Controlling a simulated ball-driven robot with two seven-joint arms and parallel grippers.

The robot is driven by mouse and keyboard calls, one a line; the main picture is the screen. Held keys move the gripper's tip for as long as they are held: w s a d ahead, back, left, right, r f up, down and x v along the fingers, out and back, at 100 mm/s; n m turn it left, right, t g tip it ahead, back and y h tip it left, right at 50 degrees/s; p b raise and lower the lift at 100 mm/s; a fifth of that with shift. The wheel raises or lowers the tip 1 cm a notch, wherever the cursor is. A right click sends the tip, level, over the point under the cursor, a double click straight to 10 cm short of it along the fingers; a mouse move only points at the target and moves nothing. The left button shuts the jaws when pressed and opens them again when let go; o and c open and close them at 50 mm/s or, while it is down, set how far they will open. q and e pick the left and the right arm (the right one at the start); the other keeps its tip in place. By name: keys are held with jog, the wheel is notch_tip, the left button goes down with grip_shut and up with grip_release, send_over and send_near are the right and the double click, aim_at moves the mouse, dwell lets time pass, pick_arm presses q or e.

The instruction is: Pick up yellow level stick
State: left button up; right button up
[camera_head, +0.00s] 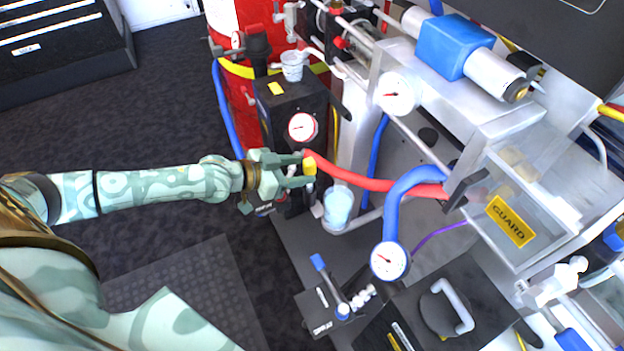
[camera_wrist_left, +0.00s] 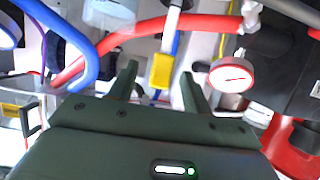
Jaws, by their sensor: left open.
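The yellow level stick (camera_head: 309,166) is a small yellow piece beside the red hose, near the black block with the gauge. It also shows in the left wrist view (camera_wrist_left: 161,71), with a pale rod above it and a thin blue line behind it. My left gripper (camera_head: 301,171) is open, with its fingers pointing at the yellow piece. In the left wrist view the yellow piece lies between the two fingertips or just beyond them. I cannot tell whether a finger touches it. My right gripper is not in view.
A red hose (camera_head: 370,183) and a blue hose (camera_head: 393,212) run close by on the right. A white-faced gauge (camera_head: 302,127) sits just above the gripper. A clear cup (camera_head: 338,205) stands just right of it. Open dark floor (camera_head: 170,130) lies to the left.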

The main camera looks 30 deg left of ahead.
pick_arm(q)
jog(key=b+x, duration=0.2)
jog(key=x, duration=0.3)
jog(key=shift+w, duration=0.25)
jog(key=shift+r, duration=0.2)
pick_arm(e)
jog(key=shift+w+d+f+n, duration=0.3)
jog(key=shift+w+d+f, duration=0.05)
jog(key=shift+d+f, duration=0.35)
pick_arm(q)
grip_shut()
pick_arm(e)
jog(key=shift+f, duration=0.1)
